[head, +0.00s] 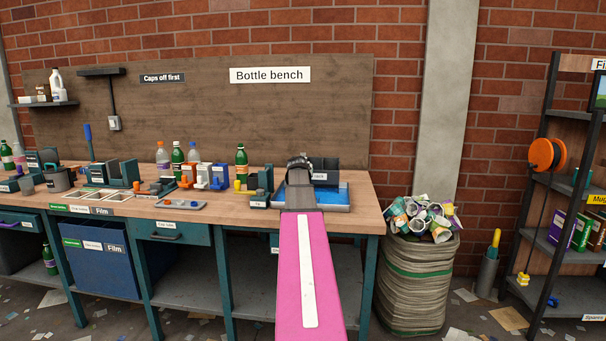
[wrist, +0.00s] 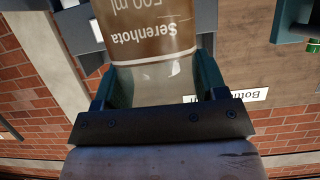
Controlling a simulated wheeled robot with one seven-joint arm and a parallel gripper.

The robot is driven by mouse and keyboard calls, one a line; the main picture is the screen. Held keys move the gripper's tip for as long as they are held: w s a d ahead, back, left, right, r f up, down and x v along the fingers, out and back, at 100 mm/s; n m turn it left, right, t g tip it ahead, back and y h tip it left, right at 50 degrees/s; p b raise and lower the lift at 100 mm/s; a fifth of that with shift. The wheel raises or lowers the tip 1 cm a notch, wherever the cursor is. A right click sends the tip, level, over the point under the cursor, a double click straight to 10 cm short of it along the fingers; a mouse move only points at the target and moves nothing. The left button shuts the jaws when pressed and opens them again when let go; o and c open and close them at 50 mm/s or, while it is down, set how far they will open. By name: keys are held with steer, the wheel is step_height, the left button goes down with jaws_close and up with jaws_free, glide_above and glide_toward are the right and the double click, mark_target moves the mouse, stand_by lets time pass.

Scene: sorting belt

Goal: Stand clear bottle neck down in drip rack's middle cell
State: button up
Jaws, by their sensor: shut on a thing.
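The clear bottle (wrist: 150,75) has a brown label reading Serenhota 500 ml. It sits between the two fingers of my gripper (wrist: 157,82) in the wrist view, and its far end runs out of the frame. My gripper (head: 299,163) is shut on it. In the head view my arm and gripper hide the bottle, so I cannot tell its tilt there. The drip rack (head: 326,166), dark with upright walls, stands in a blue tray at the right end of the bench, behind my gripper. My arm hides part of it, and its cells cannot be told apart.
The wooden bench (head: 365,188) carries a green bottle (head: 241,160) and small dark fixtures left of the rack. Several bottles and coloured holders stand further left. A dark board backs the bench.

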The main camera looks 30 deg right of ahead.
steer(key=o, duration=1.2)
steer(key=shift+f, duration=0.1)
steer(key=shift+o, duration=0.2)
steer(key=v, duration=1.2)
steer(key=shift+s+a, duration=0.1)
